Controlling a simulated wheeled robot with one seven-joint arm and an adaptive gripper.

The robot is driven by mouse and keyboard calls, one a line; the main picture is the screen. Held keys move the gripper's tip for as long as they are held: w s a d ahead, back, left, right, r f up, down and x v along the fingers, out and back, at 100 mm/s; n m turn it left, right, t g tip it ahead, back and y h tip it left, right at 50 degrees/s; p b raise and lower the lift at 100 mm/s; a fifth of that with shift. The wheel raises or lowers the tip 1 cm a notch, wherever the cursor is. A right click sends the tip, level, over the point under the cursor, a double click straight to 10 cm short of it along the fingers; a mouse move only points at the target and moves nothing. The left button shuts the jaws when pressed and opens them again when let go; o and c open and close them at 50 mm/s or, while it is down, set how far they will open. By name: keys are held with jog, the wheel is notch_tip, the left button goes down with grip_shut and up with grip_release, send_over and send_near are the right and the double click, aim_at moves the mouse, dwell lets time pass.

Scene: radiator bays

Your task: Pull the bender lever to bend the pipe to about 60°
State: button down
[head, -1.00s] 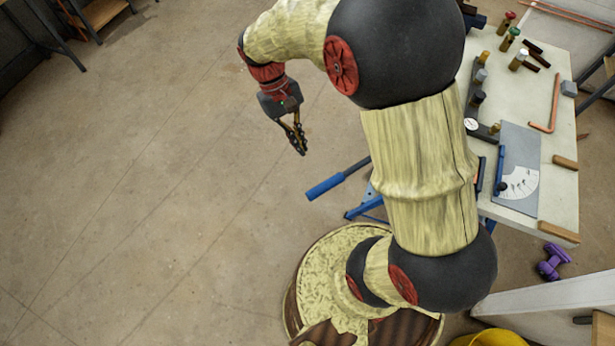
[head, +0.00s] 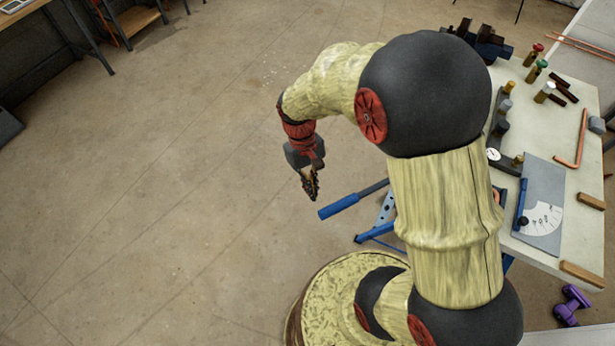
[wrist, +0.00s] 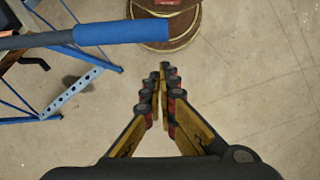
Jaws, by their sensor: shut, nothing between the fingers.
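The bender lever (head: 352,199) is a grey bar with a blue grip. It sticks out to the left from the bench side in the head view, and its blue grip (wrist: 122,32) crosses the upper left of the wrist view. My gripper (head: 313,196) is shut and empty, just left of the grip's end in the head view and apart from it. In the wrist view my gripper (wrist: 164,68) points up the picture, with its tips below and right of the grip. The bender body and the pipe in it are mostly hidden behind my arm.
The bench (head: 575,240) on the right holds an angle plate with a white dial (head: 543,219), a bent copper pipe (head: 580,140) and several coloured-top posts. A blue stand (head: 383,222) is under the lever. The floor on the left is clear.

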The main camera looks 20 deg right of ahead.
aim_at(321, 214)
jog(key=shift+s+f, duration=0.15)
jog(key=shift+s, duration=0.9)
jog(key=shift+n, duration=0.6)
jog(key=s, duration=0.2)
jog(key=s+a+p, duration=0.1)
jog(key=s, duration=0.1)
jog(key=shift+s, duration=0.4)
jog(key=w+a+r+p, duration=0.1)
jog(key=w+r+p, duration=0.2)
jog(key=w+r, duration=0.4)
notch_tip(321, 214, up, 3)
jog(key=shift+r, duration=0.15)
